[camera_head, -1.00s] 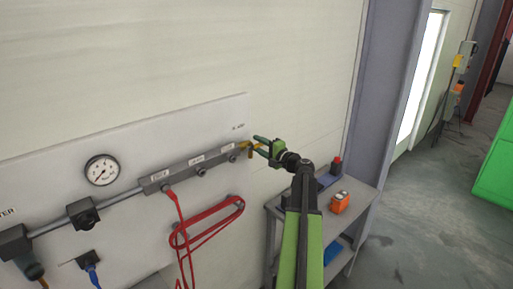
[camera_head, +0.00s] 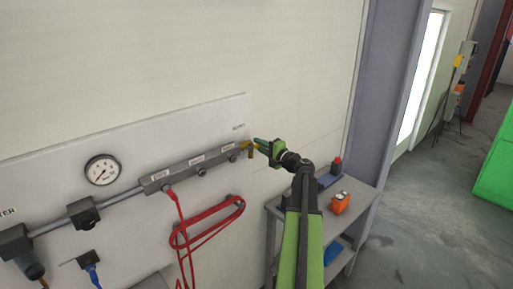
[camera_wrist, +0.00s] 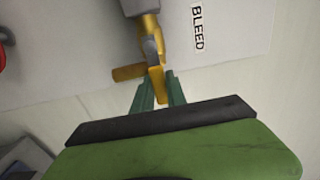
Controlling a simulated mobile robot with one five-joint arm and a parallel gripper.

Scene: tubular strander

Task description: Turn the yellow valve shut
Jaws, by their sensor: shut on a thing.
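The yellow valve (camera_head: 248,149) sits at the right end of the grey manifold, at the edge of the white wall panel. In the wrist view, the valve (camera_wrist: 148,24) has a grey hub, a short yellow spout pointing left and a yellow lever pointing toward my gripper. A "BLEED" label (camera_wrist: 198,27) is beside it. My gripper (camera_head: 259,145) has green fingers and reaches the valve from the right. In the wrist view, the fingers of my gripper (camera_wrist: 160,87) are shut on the lever's end, one on each side. The lever is roughly in line with the valve body.
The manifold (camera_head: 195,168) has several outlets, one with a red coiled hose (camera_head: 207,224). A pressure gauge (camera_head: 102,170) is at left. A grey cart (camera_head: 345,220) carrying an orange item (camera_head: 340,203) stands below my arm. Open floor lies to the right.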

